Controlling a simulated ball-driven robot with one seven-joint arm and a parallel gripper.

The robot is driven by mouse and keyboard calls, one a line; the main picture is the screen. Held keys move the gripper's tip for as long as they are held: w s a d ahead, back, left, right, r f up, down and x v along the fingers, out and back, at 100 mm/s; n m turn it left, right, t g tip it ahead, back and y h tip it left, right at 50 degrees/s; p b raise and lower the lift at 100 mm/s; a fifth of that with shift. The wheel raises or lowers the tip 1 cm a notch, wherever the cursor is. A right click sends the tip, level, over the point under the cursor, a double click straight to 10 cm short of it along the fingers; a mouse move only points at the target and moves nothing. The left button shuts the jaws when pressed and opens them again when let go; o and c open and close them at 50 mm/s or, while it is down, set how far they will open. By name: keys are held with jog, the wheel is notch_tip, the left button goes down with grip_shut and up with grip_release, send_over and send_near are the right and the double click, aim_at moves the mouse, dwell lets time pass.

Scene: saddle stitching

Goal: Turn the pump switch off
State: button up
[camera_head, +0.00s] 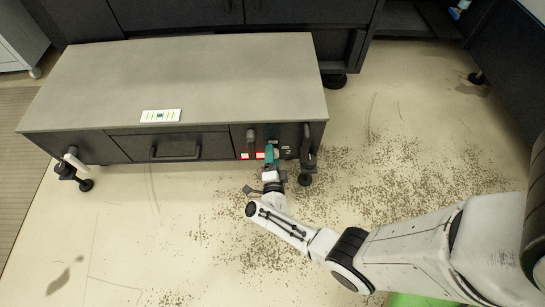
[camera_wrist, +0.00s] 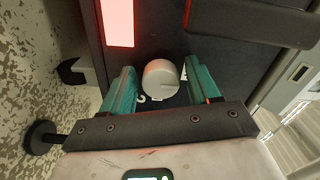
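A round, pale grey knob (camera_wrist: 160,78), apparently the pump switch, sits on the dark panel in the wrist view. My gripper (camera_wrist: 162,88) is open, with one teal finger on each side of the knob and narrow gaps between. I cannot tell the knob's setting. A red lit rectangle (camera_wrist: 117,22) is above and left of it in the wrist view. In the head view, my gripper (camera_head: 271,154) is at the right part of the bench front and hides the knob. Red lights (camera_head: 245,155) show just left of it.
The bench (camera_head: 190,80) has a grey top with a small white label plate (camera_head: 160,115). Dark handles (camera_head: 250,136) stick out above and right of my gripper. A drawer (camera_head: 172,147) is to the left.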

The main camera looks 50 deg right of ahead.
jog(key=shift+o, duration=0.4)
jog(key=shift+s, duration=0.1)
jog(key=p+v, duration=0.3)
jog(key=v, duration=0.7)
jog(key=shift+s+a, duration=0.25)
jog(key=shift+a, duration=0.05)
jog(key=shift+w, duration=0.1)
